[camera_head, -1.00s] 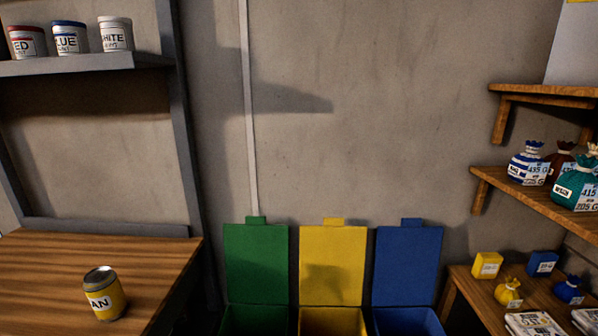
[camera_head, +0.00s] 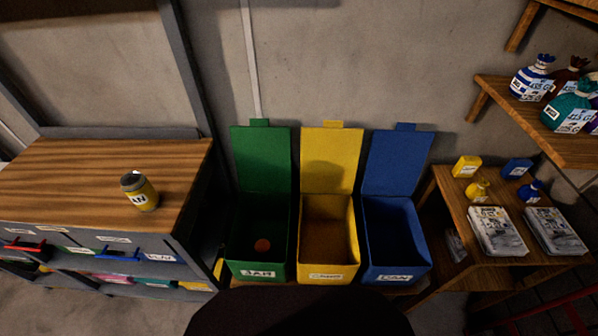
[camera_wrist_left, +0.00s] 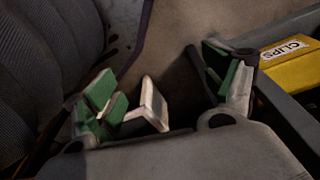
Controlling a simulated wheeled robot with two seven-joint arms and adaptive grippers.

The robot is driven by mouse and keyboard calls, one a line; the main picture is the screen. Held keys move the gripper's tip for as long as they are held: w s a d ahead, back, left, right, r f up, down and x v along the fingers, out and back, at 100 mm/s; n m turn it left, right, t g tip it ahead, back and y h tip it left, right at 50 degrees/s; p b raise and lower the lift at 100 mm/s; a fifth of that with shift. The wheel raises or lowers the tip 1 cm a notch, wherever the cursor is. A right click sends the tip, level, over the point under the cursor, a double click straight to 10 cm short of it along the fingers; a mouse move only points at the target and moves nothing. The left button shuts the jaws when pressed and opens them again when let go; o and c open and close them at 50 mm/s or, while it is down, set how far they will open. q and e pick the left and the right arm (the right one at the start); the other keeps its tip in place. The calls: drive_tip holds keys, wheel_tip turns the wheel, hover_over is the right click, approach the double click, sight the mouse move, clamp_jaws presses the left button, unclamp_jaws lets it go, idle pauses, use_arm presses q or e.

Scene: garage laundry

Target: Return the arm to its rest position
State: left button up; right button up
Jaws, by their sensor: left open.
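My left gripper (camera_wrist_left: 168,85) shows in the left wrist view. Its green-padded fingers are spread apart and I see nothing held between them. Neither gripper shows in the head view, and the right gripper is in no view. A dark rounded part of my own body fills the bottom middle of the head view.
A yellow can (camera_head: 139,191) stands on the wooden workbench (camera_head: 70,180). Green (camera_head: 262,268), yellow (camera_head: 327,274) and blue (camera_head: 397,272) bins stand open; a reddish round thing (camera_head: 262,245) lies in the green one. A yellow "CLIPS" box (camera_wrist_left: 290,65) is right of the gripper.

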use_arm(q)
drive_tip(key=s+a+r+p, duration=0.1)
drive_tip(key=s+a+p, duration=0.1)
drive_tip(key=s+p, duration=0.5)
drive_tip(key=s+a+r+p, duration=0.2)
drive_tip(key=s+a+p, duration=0.1)
drive_tip(key=s+p, duration=0.5)
drive_tip(key=shift+s+r, duration=0.2)
drive_tip(key=shift+s, duration=0.1)
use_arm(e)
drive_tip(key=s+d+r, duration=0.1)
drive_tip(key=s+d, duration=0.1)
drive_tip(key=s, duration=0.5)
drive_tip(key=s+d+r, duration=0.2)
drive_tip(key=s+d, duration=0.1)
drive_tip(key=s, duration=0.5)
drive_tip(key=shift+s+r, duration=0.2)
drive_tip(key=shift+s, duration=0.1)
use_arm(q)
drive_tip(key=shift+s+a, duration=0.1)
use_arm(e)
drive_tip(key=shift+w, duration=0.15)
